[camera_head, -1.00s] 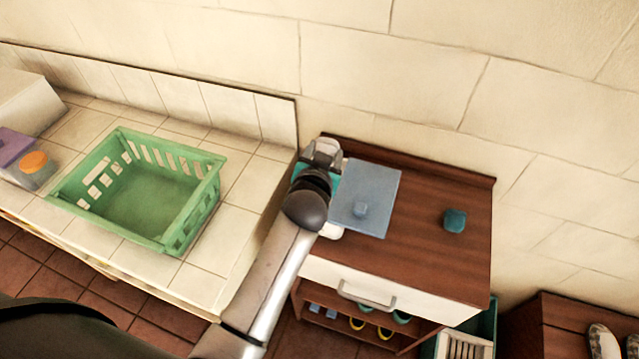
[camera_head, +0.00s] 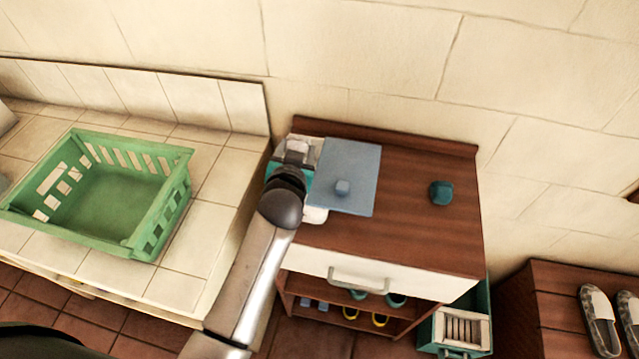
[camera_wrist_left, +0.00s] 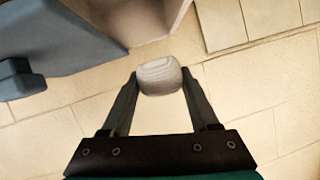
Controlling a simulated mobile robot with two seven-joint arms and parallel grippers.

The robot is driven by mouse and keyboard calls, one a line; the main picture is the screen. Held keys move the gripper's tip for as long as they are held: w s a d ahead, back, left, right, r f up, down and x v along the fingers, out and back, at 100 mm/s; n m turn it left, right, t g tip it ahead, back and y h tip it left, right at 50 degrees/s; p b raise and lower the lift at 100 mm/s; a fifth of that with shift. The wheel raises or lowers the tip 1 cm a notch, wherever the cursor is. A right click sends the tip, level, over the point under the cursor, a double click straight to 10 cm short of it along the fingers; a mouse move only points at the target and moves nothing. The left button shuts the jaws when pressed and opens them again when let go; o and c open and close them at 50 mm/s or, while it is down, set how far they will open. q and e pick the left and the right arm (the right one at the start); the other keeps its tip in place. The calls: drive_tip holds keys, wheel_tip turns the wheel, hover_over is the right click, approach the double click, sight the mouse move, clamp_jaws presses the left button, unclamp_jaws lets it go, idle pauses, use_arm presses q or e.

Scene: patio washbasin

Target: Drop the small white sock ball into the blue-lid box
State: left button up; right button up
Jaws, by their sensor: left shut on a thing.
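The small white sock ball (camera_wrist_left: 160,76) is between the fingertips of my left gripper in the left wrist view. The gripper (camera_wrist_left: 160,78) is shut on it. In the head view, my left wrist covers the gripper's fingers and the sock ball, at the left end of the brown cabinet top. The blue lid (camera_head: 352,160), square with a knob, lies just right of my wrist. It also shows at the upper left of the wrist view (camera_wrist_left: 70,45). Whatever is under the lid is mostly hidden. My right gripper is out of view.
A green basket (camera_head: 160,222) stands on the tiled counter at the left. A small teal ball-like thing (camera_head: 441,192) sits on the brown cabinet top (camera_head: 410,235), with bare wood around it. The tiled wall rises behind. Slippers (camera_head: 600,318) lie on brown furniture at the right.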

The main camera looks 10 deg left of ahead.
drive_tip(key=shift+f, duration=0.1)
use_arm(q)
drive_tip(key=o, duration=1.4)
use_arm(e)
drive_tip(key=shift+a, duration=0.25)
use_arm(q)
drive_tip(key=shift+f, duration=0.1)
